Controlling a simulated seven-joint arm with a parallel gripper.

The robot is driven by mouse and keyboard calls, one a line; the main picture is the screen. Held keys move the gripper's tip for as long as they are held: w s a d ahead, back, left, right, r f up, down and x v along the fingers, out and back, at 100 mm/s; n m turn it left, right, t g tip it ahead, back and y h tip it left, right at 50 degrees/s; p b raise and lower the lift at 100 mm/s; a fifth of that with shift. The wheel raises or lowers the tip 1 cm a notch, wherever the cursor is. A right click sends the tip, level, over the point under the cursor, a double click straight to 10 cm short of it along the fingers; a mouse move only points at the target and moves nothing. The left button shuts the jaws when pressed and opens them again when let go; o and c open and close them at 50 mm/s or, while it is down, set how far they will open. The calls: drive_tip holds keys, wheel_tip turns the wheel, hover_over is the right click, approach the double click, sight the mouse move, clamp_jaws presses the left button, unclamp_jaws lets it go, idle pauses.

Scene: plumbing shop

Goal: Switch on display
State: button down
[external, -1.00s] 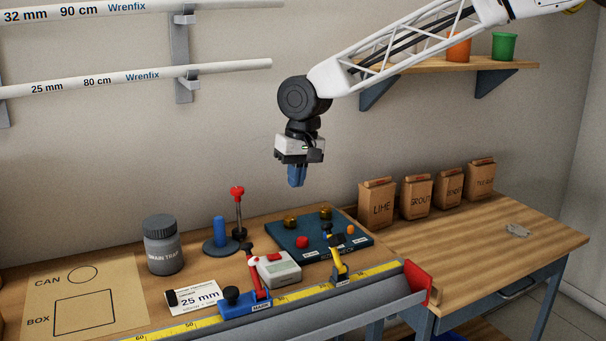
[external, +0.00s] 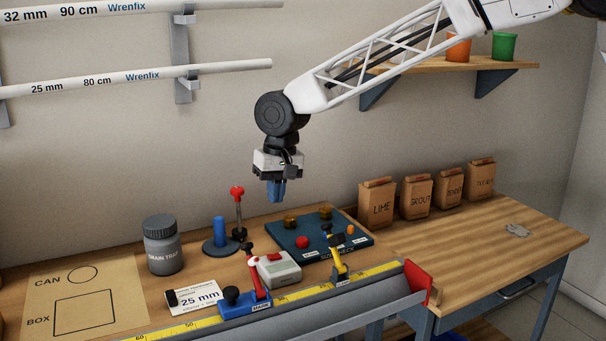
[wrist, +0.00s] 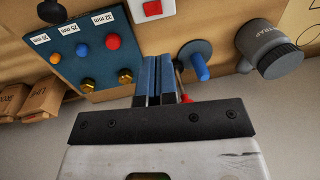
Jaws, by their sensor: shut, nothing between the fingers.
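My gripper (external: 276,198) is shut and empty, pointing down in the air above the back of the bench. Its blue fingers show together in the wrist view (wrist: 160,65). In the wrist view part of a white box with a red patch (wrist: 152,9) shows at the top edge, cut off. Whether any screen is lit cannot be seen.
A blue board with coloured knobs (external: 322,249) lies right of the box. A red-topped rod (external: 238,200), a blue peg on a round base (external: 220,235) and a drain trap jar (external: 164,250) stand left. A measuring trough with clamps (external: 330,304) runs along the front.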

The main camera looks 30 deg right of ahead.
sight(276, 255)
drive_tip(key=f, duration=0.4)
drive_tip(key=a+f, duration=0.1)
drive_tip(key=f, duration=0.8)
drive_tip(key=shift+a+f, duration=0.15)
drive_tip(key=shift+a, duration=0.15)
drive_tip(key=shift+f, duration=0.25)
drive_tip(key=shift+d, duration=0.15)
drive_tip(key=shift+d+r, duration=0.25)
drive_tip(key=shift+d, duration=0.3)
drive_tip(key=shift+r, duration=0.15)
idle(0.4)
wheel_tip(276, 255, up, 14)
drive_tip(key=d, duration=0.1)
drive_tip(key=shift+d+f, duration=0.2)
drive_tip(key=shift+d, duration=0.2)
idle(0.5)
